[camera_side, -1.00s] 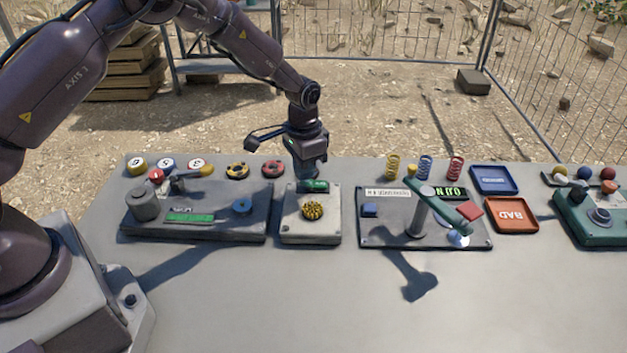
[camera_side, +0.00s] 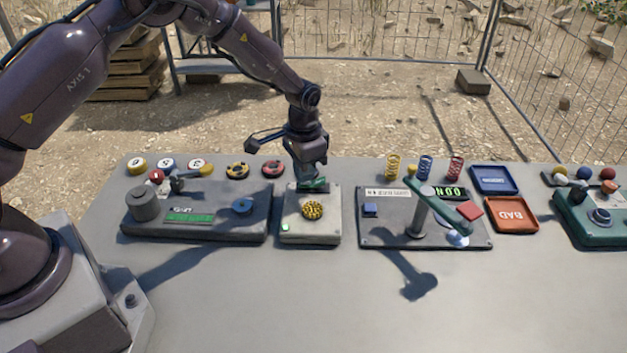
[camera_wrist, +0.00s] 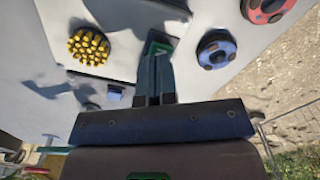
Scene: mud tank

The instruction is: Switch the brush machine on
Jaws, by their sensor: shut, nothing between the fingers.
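The brush machine (camera_side: 311,232) is a pale grey box in the middle of the table, with a round yellow brush (camera_side: 312,210) on top. The brush also shows in the wrist view (camera_wrist: 88,46). A green switch (camera_side: 316,187) sits at the machine's back edge, partly hidden by my gripper. A small green lamp (camera_side: 285,227) glows at the front left corner of the machine. My gripper (camera_side: 311,183) points down at the switch, shut and empty. In the wrist view its fingertips (camera_wrist: 156,58) are right at the green switch (camera_wrist: 160,43); I cannot tell whether they touch.
A dark panel (camera_side: 255,220) with a grey cylinder stands to the left. Another panel (camera_side: 375,236) with a post and green arm stands to the right. Behind are discs, coiled springs (camera_side: 425,167), a blue tray (camera_side: 494,192) and a red tray (camera_side: 530,229). The table front is clear.

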